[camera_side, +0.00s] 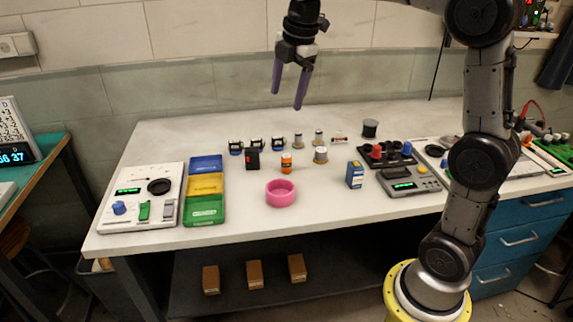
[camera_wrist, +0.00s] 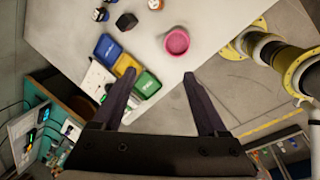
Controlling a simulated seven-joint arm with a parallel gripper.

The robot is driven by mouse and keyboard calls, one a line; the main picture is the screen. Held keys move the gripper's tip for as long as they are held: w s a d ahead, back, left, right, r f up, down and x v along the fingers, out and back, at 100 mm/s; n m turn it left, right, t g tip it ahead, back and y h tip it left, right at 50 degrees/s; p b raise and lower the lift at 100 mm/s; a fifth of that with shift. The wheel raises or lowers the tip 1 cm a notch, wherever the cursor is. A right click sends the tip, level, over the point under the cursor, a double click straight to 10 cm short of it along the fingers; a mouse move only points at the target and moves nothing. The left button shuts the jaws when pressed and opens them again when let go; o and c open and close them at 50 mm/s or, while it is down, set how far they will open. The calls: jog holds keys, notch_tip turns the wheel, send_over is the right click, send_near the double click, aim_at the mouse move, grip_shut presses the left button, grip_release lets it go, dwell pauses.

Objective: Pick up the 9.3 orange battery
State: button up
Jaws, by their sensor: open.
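The orange battery (camera_side: 286,163) is a small upright cylinder on the white bench, behind the pink ring and right of a black block. Its printed label is too small to read. In the wrist view my gripper (camera_wrist: 159,74) is also open and empty, with bench edge and floor beyond the fingers.
A pink ring (camera_side: 281,193) lies in front of the battery. A black block (camera_side: 252,159) and several servos (camera_side: 257,144) stand to its left and behind. A metallic cylinder (camera_side: 320,155) and a blue box (camera_side: 355,175) stand to its right. Blue, yellow and green trays (camera_side: 205,186) lie further left.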

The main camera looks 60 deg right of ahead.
jog(key=w+d+f+g, duration=0.1)
jog(key=w+d+f, duration=0.4)
jog(key=g, duration=0.2)
send_over(286, 156)
notch_tip(286, 156, down, 10)
jog(key=shift+m+y, duration=0.3)
jog(key=f, duration=0.7)
jog(key=shift+s+d, duration=0.15)
jog(key=shift+s, duration=0.1)
jog(key=shift+w+f, duration=0.2)
jog(key=shift+f, duration=2.95)
jog(key=shift+c, duration=0.3)
grip_shut()
